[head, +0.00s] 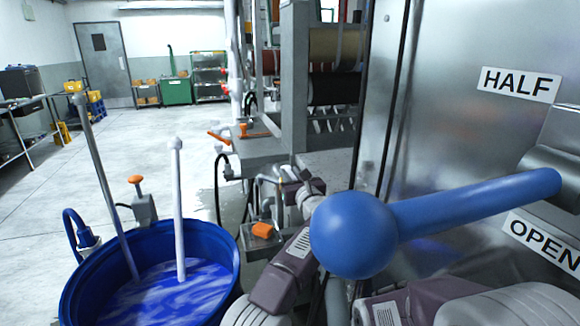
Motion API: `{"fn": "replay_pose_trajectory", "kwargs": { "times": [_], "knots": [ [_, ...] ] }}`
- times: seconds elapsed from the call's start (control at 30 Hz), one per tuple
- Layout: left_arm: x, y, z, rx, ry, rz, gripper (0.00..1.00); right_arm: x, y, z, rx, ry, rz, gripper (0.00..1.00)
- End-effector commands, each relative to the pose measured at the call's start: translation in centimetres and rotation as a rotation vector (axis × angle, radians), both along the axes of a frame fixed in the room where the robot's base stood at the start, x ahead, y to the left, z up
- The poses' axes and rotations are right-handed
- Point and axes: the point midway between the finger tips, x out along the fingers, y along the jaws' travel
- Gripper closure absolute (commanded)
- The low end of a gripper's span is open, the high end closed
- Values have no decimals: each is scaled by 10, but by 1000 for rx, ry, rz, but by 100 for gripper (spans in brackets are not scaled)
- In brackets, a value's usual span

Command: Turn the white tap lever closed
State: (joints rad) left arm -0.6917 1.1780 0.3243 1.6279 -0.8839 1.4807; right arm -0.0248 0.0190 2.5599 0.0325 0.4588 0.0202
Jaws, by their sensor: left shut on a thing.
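My left arm rises from the bottom middle in the head view. Its gripper (281,184) is small and partly hidden by its own wrist, at the pale pipework below the grey machine's ledge. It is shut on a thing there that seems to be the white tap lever. The lever itself is too small and covered to make out, so its angle cannot be told. My right gripper is out of view; only parts of my right arm show at the bottom right.
A large blue ball-ended lever (470,205) juts across the right foreground, between the HALF (519,84) and OPEN (545,246) labels. A blue tub (78,290) of blue liquid stands at lower left with two upright rods. Orange handles (262,230) sit near the pipes. Open floor lies left.

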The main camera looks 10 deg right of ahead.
Motion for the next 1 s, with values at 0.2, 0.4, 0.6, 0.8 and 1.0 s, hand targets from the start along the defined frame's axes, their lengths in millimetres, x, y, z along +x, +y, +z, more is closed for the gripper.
{"fn": "replay_pose_trajectory", "kwargs": {
  "times": [0.2,0.4,0.6,0.8,1.0],
  "knots": [
    [0,0,-3,-2,2,6,100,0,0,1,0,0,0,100],
    [0,0,-3,-2,3,6,73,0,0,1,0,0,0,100],
    [0,0,-2,-1,1,5,55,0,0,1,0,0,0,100],
    [0,0,-1,-1,0,5,55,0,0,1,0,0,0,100],
    [0,1,-4,-1,1,-1,55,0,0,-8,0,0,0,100]
  ]
}}
